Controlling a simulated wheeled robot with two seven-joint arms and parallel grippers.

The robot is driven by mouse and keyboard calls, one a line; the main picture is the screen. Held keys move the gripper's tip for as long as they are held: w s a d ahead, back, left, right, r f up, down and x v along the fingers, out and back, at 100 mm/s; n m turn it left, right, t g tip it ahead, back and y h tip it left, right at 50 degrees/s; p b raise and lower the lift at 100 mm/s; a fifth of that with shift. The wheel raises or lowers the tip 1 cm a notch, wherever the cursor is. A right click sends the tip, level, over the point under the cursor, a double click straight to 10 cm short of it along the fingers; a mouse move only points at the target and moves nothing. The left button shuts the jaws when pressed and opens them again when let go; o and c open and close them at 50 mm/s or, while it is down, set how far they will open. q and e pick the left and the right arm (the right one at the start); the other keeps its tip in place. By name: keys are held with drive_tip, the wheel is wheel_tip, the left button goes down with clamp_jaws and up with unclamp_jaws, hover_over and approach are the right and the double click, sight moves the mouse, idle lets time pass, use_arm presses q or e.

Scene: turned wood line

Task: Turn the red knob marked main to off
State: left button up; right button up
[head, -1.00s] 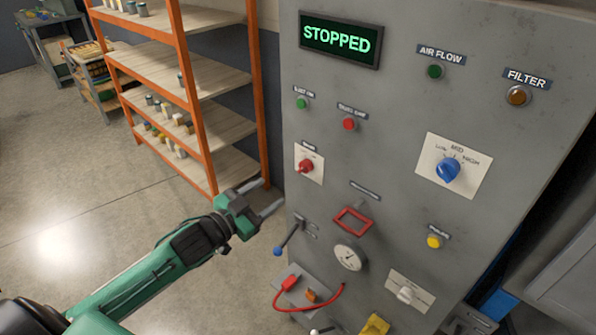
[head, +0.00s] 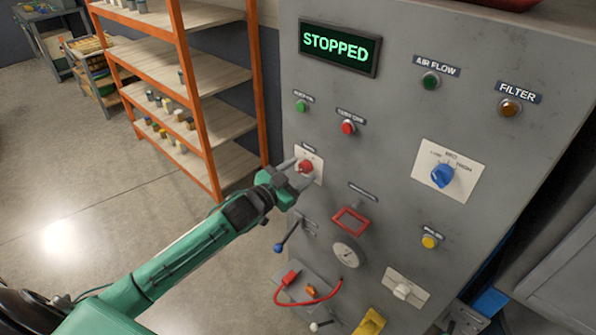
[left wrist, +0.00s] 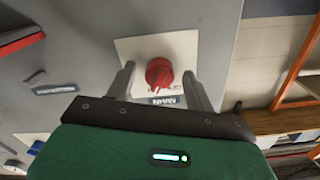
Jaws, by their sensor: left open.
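The red knob (head: 305,166) sits on a white plate (head: 318,168) at the left side of the grey cabinet front (head: 390,140). In the left wrist view the red knob (left wrist: 159,73) shows above a small dark label reading MAIN (left wrist: 168,101), upside down. My left gripper (head: 297,172) is open, its two fingers on either side of the knob. In the left wrist view the fingers (left wrist: 160,82) stand apart from the knob, with a gap on each side. The knob's exact setting is hard to read. My right gripper is not in view.
A blue lever (head: 279,248), a red frame (head: 351,220) and a gauge (head: 347,254) lie below the knob. Red (head: 348,128) and green (head: 301,106) buttons are above. The display (head: 340,46) reads STOPPED. An orange shelf (head: 190,95) stands left.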

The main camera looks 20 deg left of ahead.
use_arm(q)
drive_tip(key=c, duration=1)
